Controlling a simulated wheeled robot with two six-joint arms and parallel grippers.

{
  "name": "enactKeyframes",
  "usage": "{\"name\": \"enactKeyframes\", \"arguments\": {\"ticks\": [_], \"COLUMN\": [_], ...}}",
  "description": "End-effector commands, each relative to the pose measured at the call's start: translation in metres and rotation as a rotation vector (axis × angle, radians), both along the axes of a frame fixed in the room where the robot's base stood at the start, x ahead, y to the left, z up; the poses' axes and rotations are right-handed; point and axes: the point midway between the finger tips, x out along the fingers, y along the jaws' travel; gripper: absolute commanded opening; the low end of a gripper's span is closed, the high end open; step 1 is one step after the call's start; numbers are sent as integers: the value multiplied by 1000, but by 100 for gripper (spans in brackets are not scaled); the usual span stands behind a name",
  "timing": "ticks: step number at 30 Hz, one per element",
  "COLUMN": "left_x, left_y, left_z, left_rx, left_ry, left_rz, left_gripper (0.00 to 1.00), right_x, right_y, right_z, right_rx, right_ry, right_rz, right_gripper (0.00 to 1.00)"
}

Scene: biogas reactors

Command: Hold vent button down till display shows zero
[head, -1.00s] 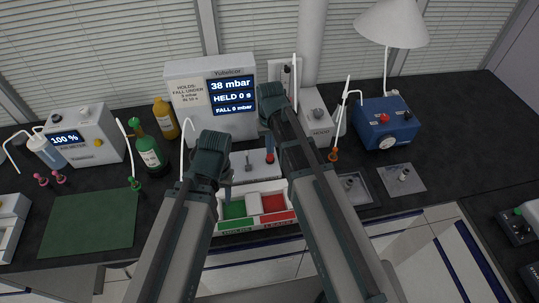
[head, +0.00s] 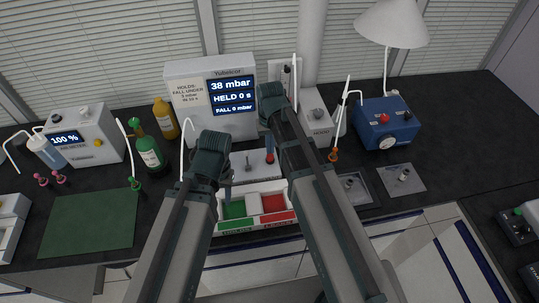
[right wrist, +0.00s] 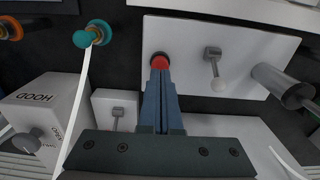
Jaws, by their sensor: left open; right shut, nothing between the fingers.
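The display unit (head: 231,97) at the back reads 38 mbar, HELD 0 s and FALL 0 mbar. In front of it is a white panel (head: 240,170) with a red button (head: 270,157), which also shows in the right wrist view (right wrist: 159,61). My right gripper (right wrist: 161,76) is shut and empty. Its fingertips are at the red button and partly cover it; whether they press it I cannot tell. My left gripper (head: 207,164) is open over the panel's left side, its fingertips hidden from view.
A toggle lever (right wrist: 214,65) stands right beside the button in the right wrist view. A tray with green and red sections (head: 255,223) lies in front. A grey HOOD box (head: 317,118), blue device (head: 386,122) and bottles (head: 151,153) stand around. The green mat (head: 88,222) is bare.

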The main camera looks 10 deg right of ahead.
Motion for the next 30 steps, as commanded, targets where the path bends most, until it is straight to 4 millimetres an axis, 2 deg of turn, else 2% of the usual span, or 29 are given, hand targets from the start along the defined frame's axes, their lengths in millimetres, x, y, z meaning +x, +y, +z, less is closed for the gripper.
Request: {"name": "enactKeyframes", "arguments": {"ticks": [11, 30], "left_x": [0, 0], "left_y": [0, 0], "left_z": [-2, -20], "left_rx": [0, 0], "left_ry": [0, 0], "left_rz": [0, 0], "left_gripper": [50, 50], "right_x": [0, 0], "right_y": [0, 0], "right_z": [-2, -20], "right_rx": [0, 0], "right_ry": [0, 0], "right_rz": [0, 0], "right_gripper": [0, 0]}}
